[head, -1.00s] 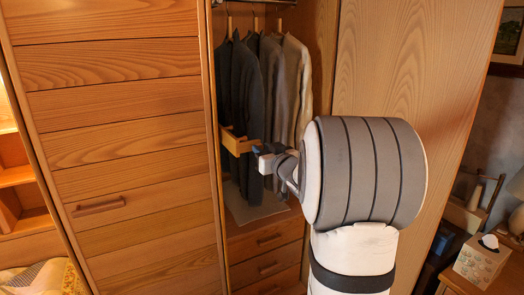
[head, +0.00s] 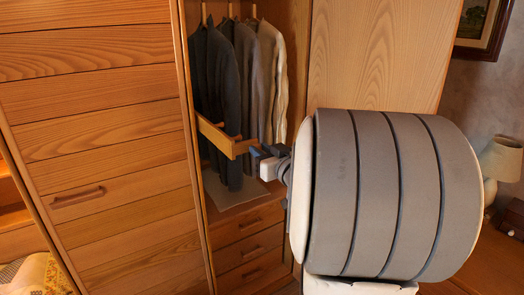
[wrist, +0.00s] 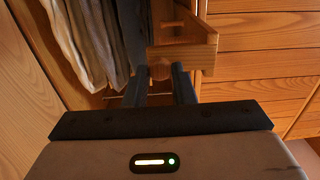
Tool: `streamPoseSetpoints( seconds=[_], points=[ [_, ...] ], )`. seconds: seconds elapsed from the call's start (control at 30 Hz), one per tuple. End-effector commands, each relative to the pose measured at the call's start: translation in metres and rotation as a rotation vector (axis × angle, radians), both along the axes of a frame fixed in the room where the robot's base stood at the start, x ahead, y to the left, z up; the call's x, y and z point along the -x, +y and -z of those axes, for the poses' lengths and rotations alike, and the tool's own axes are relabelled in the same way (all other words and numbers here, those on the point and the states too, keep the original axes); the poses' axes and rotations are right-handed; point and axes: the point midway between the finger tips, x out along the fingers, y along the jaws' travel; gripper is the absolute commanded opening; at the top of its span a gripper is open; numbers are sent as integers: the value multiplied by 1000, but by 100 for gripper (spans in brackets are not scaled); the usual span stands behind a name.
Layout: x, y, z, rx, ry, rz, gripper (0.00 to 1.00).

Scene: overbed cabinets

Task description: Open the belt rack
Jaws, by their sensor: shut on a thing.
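The belt rack (head: 216,134) is a light wooden pull-out frame with pegs, on the left inside wall of the open wardrobe section. It extends forward out of the section, in front of the hanging clothes. In the wrist view its front panel (wrist: 185,54) faces my gripper, with a round wooden knob (wrist: 160,72) on it. My gripper (head: 258,158) is at the rack's front end. In the wrist view, the dark fingers of my gripper (wrist: 159,78) are shut on the knob, one on each side. My arm hides the area to the right.
Several dark and light garments (head: 240,75) hang behind the rack. Drawers (head: 250,245) are below it. A closed slatted door (head: 90,140) is to the left, and a plain wood panel (head: 375,55) to the right. A lamp (head: 502,160) stands at far right.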

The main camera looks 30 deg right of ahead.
Motion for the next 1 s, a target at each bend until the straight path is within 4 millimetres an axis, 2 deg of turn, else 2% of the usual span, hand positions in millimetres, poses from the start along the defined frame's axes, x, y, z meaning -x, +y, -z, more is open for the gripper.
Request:
streamPoseSetpoints(
  seconds=[0.03, 0.07, 0.3, 0.53, 0.63, 1.0],
  points=[
    [0, 0, 0, 0, 0, 0, 0],
    [0, 0, 0, 0, -1, 0, 24],
    [0, 0, 0, 0, 0, 1, 44],
    [1, -1, 0, 0, 0, 1, 44],
    [7, -1, 0, 0, 0, 3, 44],
    [66, -4, -1, 1, -2, 4, 44]
  ],
)
